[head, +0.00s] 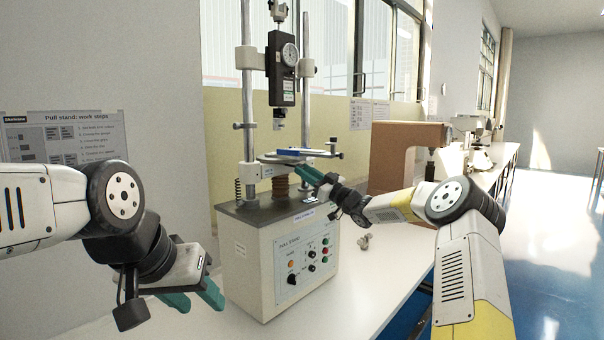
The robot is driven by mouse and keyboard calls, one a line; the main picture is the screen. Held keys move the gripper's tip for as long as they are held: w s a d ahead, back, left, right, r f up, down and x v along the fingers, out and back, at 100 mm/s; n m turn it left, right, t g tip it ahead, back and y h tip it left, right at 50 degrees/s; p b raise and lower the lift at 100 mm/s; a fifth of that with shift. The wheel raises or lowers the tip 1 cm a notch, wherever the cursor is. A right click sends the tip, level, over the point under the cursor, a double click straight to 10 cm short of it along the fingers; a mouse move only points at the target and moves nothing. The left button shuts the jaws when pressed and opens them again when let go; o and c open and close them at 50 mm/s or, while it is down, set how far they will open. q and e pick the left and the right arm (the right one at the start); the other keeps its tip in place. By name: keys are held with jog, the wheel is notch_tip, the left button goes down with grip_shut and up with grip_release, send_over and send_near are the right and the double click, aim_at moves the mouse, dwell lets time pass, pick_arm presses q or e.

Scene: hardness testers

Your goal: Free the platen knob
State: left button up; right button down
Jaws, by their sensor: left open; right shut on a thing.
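The pull stand (252,262) is on the bench, with its platen (268,159) on a bracket between the two posts. My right gripper (306,172) reaches in from the right. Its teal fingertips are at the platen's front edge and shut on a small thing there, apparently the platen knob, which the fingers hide. A blue bar-like piece (293,152) with a dark end fitting (333,147) lies across the platen, just above these fingertips. My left gripper (198,298) is open and empty, low in front of the stand at the left.
A force gauge (283,68) hangs above the platen. A brown tester (395,150) stands behind my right arm. Small metal parts (365,241) lie on the bench (365,290) right of the stand. A sign (65,138) is on the left wall. The front bench is mostly clear.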

jog(key=shift+w+d+n+g+y, duration=0.1)
jog(key=shift+n+g+y, duration=0.35)
jog(key=shift+n, duration=0.85)
jog(key=shift+n+g+y, duration=0.15)
jog(key=shift+n+g, duration=0.5)
jog(key=shift+n, duration=0.65)
jog(key=c, duration=1.2)
grip_release()
jog(key=shift+c, duration=0.2)
jog(key=v, duration=0.7)
jog(key=shift+d, duration=0.35)
jog(key=shift+f, duration=0.1)
